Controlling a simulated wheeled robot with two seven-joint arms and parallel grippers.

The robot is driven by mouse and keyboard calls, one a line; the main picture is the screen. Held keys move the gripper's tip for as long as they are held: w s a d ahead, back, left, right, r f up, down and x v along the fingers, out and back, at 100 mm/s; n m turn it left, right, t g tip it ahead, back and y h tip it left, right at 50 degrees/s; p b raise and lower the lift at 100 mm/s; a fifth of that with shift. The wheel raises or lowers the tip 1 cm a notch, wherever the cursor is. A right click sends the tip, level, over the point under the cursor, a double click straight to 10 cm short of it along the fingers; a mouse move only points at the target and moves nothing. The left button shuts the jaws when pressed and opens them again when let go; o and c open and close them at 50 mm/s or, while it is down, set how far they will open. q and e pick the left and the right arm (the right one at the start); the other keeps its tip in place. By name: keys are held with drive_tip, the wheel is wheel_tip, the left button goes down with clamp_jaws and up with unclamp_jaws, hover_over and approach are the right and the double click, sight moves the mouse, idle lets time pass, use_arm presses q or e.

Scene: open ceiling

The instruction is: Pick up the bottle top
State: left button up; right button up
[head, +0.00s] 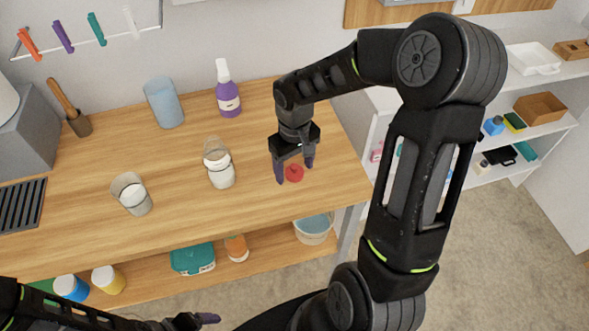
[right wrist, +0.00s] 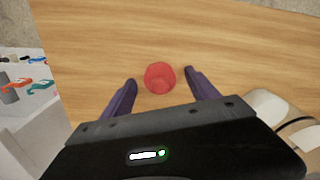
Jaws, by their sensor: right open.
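The bottle top is a small red round cap (head: 294,173) lying on the wooden table near its right end. In the right wrist view the red cap (right wrist: 160,77) lies on the wood between and slightly beyond the fingertips. My right gripper (head: 295,172) is open above the table, pointing down, with its dark purple fingers on either side of the cap; in the right wrist view the gripper (right wrist: 160,76) shows a gap on both sides of it. My left gripper (head: 208,319) shows only partly at the bottom edge, so its opening is unclear.
On the table (head: 275,222) stand a glass bottle with white contents (head: 221,175), a glass (head: 131,194), a blue cup (head: 163,102) and a purple spray bottle (head: 228,92). The table's right edge is close to the cap. A shelf (head: 478,180) stands at right.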

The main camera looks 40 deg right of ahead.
sight(294, 166)
drive_tip(key=shift+c, duration=0.4)
drive_tip(key=c, duration=1.3)
drive_tip(key=shift+r, duration=0.1)
wheel_tip(294, 166, up, 10)
drive_tip(key=shift+f+b, duration=0.1)
drive_tip(key=shift+b, duration=0.55)
